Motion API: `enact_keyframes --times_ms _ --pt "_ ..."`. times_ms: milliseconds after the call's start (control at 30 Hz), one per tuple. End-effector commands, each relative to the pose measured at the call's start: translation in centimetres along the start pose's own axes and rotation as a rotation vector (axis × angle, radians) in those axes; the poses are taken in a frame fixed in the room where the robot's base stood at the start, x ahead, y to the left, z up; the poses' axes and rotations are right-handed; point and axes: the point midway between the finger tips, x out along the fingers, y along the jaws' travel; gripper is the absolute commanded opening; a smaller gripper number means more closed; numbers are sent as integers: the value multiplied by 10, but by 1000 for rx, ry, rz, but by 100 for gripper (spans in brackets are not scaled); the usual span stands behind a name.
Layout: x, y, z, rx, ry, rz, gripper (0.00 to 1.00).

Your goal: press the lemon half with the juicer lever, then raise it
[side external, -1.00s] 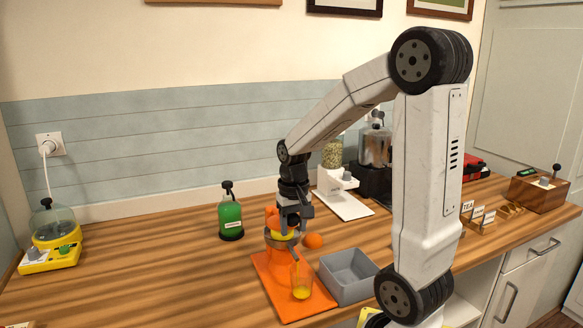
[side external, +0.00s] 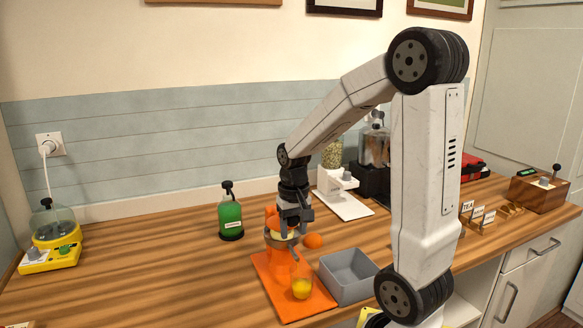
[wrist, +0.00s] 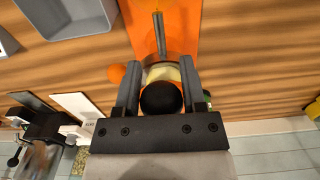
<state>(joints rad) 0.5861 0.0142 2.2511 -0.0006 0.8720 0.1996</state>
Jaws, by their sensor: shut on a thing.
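The orange juicer (side external: 279,259) stands on its orange base plate (side external: 268,284) on the counter. My gripper (side external: 289,229) is over the juicer, pointing down. In the wrist view its fingers (wrist: 161,76) are on either side of the lever's black ball knob (wrist: 161,99), shut on it. The pale lemon half (wrist: 160,72) shows just beyond the knob, in the juicer's cup; the knob and fingers hide part of it. A clear glass (side external: 301,275) with yellow juice stands on the plate in front of the juicer. The lever's arm is mostly hidden.
A grey open bin (side external: 349,283) stands right of the plate, and an orange (side external: 313,241) lies behind it. A green bottle (side external: 230,218) stands behind left. A white appliance (side external: 341,195) is behind right. The counter at left is free up to a yellow device (side external: 50,258).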

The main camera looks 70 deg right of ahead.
Motion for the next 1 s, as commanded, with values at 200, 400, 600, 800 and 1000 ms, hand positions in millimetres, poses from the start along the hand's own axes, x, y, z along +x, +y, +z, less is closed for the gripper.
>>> enact_keyframes --times_ms 200,400,600,800,1000 --pt "7 0 4 0 -17 1 0" --pt "8 0 4 0 -17 1 0" --pt "10 0 4 0 -17 1 0" --pt "10 0 4 0 -16 1 0" --pt "10 0 4 0 -16 1 0"
